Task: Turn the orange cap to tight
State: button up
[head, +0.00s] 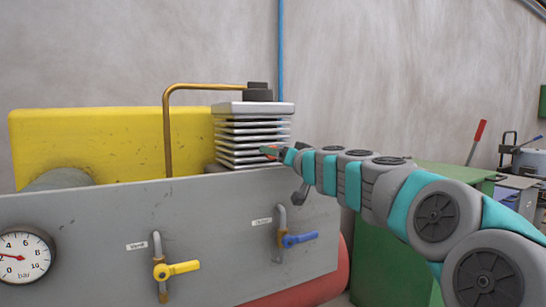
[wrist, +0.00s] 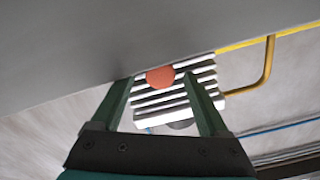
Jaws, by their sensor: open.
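The orange cap (wrist: 160,77) is a round disc in the wrist view, in front of the silver finned block (wrist: 180,97). My gripper (wrist: 158,82) is open, with one green finger to each side of the cap in the picture. Gaps show between the fingers and the cap, and I cannot tell how far ahead of the fingertips it lies. In the head view my gripper (head: 280,153) reaches in from the right, its fingers mostly hidden.
A grey panel (head: 110,222) stands in front of the block, with a gauge (head: 22,256), a yellow-handled valve (head: 176,270) and a blue-handled valve (head: 298,240). A brass pipe (head: 167,125) rises behind the panel. A green cabinet (head: 390,255) stands at the right.

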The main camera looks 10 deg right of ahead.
jog(key=shift+v, duration=2.4)
